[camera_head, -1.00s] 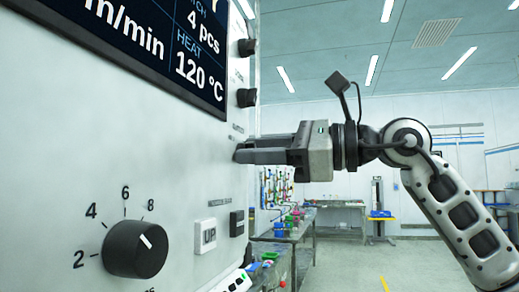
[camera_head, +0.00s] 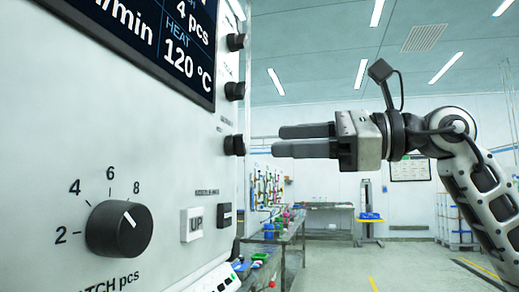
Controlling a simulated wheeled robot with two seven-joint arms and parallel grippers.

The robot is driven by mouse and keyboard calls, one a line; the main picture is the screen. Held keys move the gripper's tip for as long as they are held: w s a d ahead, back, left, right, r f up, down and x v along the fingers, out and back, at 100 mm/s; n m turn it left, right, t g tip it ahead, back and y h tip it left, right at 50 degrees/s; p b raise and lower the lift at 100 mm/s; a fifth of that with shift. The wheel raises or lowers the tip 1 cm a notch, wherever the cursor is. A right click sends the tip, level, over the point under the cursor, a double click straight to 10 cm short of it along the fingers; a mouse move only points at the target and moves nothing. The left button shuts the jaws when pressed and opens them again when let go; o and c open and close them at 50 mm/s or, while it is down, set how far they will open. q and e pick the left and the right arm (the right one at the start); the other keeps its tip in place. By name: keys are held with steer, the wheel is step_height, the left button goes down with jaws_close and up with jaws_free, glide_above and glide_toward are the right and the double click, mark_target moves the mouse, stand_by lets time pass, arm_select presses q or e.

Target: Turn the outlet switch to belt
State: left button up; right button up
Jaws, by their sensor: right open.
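Three small black knobs stick out near the right edge of the white machine panel: an upper knob (camera_head: 235,42), a middle knob (camera_head: 234,91) and a lower knob (camera_head: 234,145). Their labels are too small to read, so I cannot tell which is the outlet switch or where it points. My right gripper (camera_head: 278,140) is open and empty, pointing left at the height of the lower knob. In the picture a gap shows between its fingertips and that knob. My left gripper is not in view.
A display (camera_head: 150,40) is above. Benches (camera_head: 275,240) stand behind; the air around the gripper is clear.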

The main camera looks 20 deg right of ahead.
steer(key=b+v, duration=0.1)
steer(key=v, duration=0.8)
